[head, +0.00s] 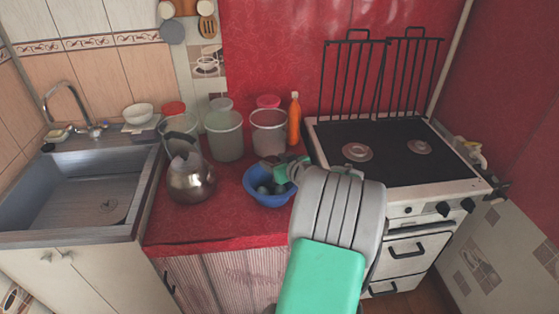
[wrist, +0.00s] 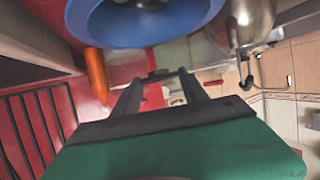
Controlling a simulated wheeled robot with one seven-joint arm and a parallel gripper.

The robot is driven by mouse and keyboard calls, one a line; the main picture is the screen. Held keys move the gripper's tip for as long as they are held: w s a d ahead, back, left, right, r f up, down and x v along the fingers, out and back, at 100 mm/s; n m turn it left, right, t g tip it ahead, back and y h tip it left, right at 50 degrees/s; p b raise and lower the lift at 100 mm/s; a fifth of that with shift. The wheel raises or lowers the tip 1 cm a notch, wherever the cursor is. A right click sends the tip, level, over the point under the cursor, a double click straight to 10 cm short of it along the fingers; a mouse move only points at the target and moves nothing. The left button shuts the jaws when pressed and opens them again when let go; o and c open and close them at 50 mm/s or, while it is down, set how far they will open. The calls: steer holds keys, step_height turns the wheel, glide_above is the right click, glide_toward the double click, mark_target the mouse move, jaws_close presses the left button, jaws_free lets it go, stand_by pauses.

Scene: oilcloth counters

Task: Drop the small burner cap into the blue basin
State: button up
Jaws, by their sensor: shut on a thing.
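The blue basin (head: 262,202) stands on the red counter, left of the stove, with small greyish things inside that I cannot make out. Its underside and rim (wrist: 140,38) fill the top of the wrist view. My gripper (head: 268,165) is over the back part of the basin in the head view. In the wrist view my gripper (wrist: 160,77) has its fingers around a thin dark piece (wrist: 160,74) spanning the tips, apparently the small burner cap seen edge-on. In the head view the cap cannot be told apart from the dark fingers.
A metal kettle (head: 191,180) stands left of the basin. Clear buckets (head: 224,136) and an orange bottle (head: 294,121) stand behind it. The stove (head: 390,155), with its grate raised, is to the right. A sink (head: 80,190) is at far left. The counter's front strip is clear.

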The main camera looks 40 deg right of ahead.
mark_target(290, 194)
steer(key=shift+s+d+f, duration=0.15)
steer(key=shift+s+d, duration=0.15)
steer(key=shift+d, duration=0.35)
steer(key=shift+d+f, duration=0.1)
steer(key=shift+f, duration=0.1)
steer(key=shift+f+b, duration=1.3)
steer(key=shift+f, duration=1.45)
steer(key=o, duration=1.4)
steer(key=shift+o, duration=0.2)
steer(key=v, duration=0.8)
steer(key=shift+w, duration=0.1)
steer(key=shift+a, duration=0.25)
